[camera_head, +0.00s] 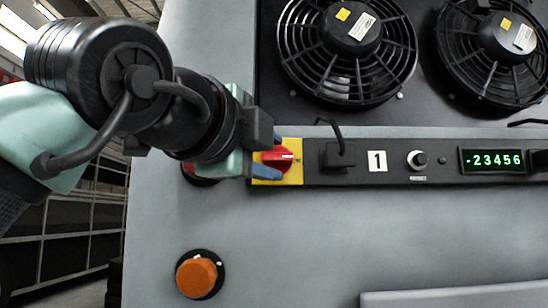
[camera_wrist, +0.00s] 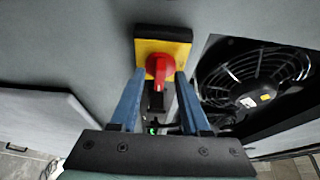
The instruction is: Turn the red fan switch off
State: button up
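The red fan switch (camera_head: 279,158) is a round knob with a raised grip, on a yellow plate (camera_head: 293,177) at the left end of a dark control strip. In the head view its grip lies about level, tilted slightly. The red knob also shows in the wrist view (camera_wrist: 159,66), at the upper middle on its yellow plate. My gripper (camera_wrist: 161,75) is open, with its blue fingertips on either side of the knob. In the head view my gripper (camera_head: 271,156) comes from the left, one finger above and one below the knob. Whether either finger touches it, I cannot tell.
Two black fans (camera_head: 347,45) sit above the strip. An orange button (camera_head: 197,277) is below left.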

grip_shut()
